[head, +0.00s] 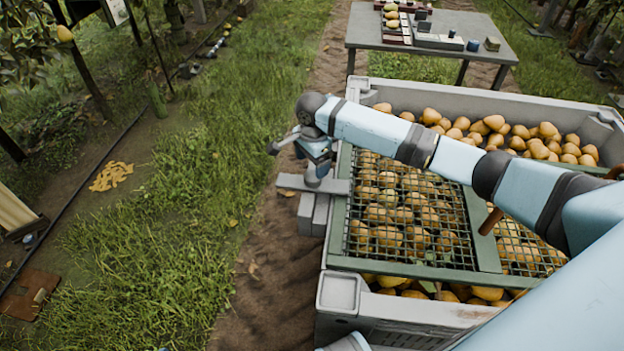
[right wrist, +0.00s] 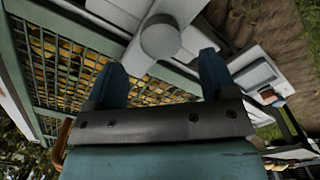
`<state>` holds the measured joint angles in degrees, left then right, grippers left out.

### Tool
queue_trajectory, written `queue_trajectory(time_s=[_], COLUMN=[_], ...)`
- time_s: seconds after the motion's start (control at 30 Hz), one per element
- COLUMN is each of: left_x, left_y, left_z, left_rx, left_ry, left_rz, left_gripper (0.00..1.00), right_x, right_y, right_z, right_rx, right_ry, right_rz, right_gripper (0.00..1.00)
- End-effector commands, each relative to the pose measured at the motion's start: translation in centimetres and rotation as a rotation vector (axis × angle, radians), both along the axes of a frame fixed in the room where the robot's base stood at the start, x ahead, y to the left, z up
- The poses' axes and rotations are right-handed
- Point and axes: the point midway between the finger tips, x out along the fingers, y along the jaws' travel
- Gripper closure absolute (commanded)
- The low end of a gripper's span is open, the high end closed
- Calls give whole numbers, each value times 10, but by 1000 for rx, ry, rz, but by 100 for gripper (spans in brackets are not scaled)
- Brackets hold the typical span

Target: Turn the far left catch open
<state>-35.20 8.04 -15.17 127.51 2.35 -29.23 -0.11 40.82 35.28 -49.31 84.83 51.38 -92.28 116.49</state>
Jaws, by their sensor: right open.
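The far left catch (head: 298,182) is a grey bar with an upright round-topped knob, at the left edge of the green mesh lid (head: 343,222). The bar lies across the lid's edge and sticks out to the left over the bin's side. My right gripper (head: 315,166) is just above the catch, pointing down. In the right wrist view, the knob (right wrist: 160,36) shows ahead, between the two open fingers (right wrist: 162,68). Contact cannot be told. The gripper's own wrist partly hides the knob in the head view. My left gripper is not in view.
The grey bin (head: 338,292) is full of pears under the lid. My right arm crosses above it. A grey table (head: 452,27) with trays stands behind. A brown handle (head: 490,221) rises by the lid's crossbar.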

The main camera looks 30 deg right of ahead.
Motion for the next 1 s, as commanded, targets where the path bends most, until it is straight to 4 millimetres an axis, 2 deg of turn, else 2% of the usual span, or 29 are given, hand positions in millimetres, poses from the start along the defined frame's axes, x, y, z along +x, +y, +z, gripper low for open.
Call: queue_trajectory(time_s=[0.03, 0.1, 0.3, 0.43, 0.7, 0.73, 0.77, 1.0], left_x=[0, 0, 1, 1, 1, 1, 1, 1], left_y=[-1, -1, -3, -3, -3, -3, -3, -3], left_z=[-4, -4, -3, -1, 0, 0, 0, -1], left_rx=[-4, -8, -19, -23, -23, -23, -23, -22], left_ry=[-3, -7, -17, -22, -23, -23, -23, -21], left_rz=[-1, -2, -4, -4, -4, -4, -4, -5], left_gripper=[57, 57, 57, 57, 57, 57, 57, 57], right_x=[0, 0, 0, 0, 0, 0, 0, 0], right_y=[0, 0, 0, 0, 0, 0, 0, 0], right_z=[-14, -27, -51, -58, -59, -59, -59, -58], right_rx=[-1, -1, 0, -1, 0, 0, 0, 0], right_ry=[2, 1, -1, -1, -1, -1, -1, -1], right_rz=[0, 0, 1, 1, 1, 1, 1, 1], right_gripper=[22, 22, 22, 22, 22, 24, 31, 86])
